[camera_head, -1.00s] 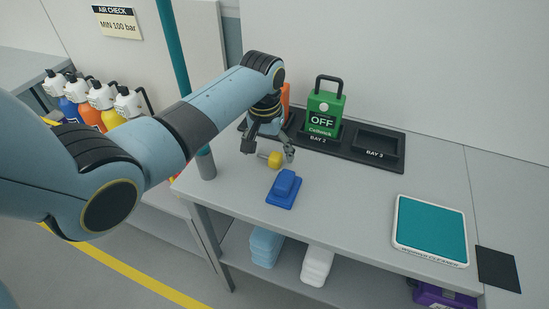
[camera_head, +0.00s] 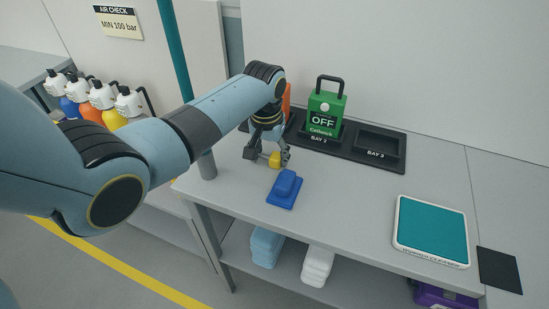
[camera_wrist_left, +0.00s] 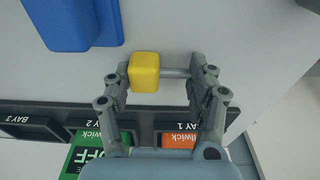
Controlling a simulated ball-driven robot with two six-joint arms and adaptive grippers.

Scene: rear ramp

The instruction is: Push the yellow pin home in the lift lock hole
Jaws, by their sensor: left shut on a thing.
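The yellow pin has a yellow block head (camera_head: 274,160) and a thin grey shaft; it lies level at the bench top. It also shows in the left wrist view, head (camera_wrist_left: 144,72) at left and shaft (camera_wrist_left: 175,73) pointing right. My left gripper (camera_head: 268,158) is shut on it lengthwise, one finger at the head and the other at the shaft end, as the left wrist view (camera_wrist_left: 163,80) shows. I cannot make out a lift lock hole in either view. My right gripper is not in view.
A blue block (camera_head: 284,189) sits just in front of the pin. Behind is a dark bay tray (camera_head: 362,158) with a green OFF unit (camera_head: 324,112) and an orange unit (camera_head: 286,97). A teal pad (camera_head: 432,231) lies at right. A teal post (camera_head: 176,60) rises at left.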

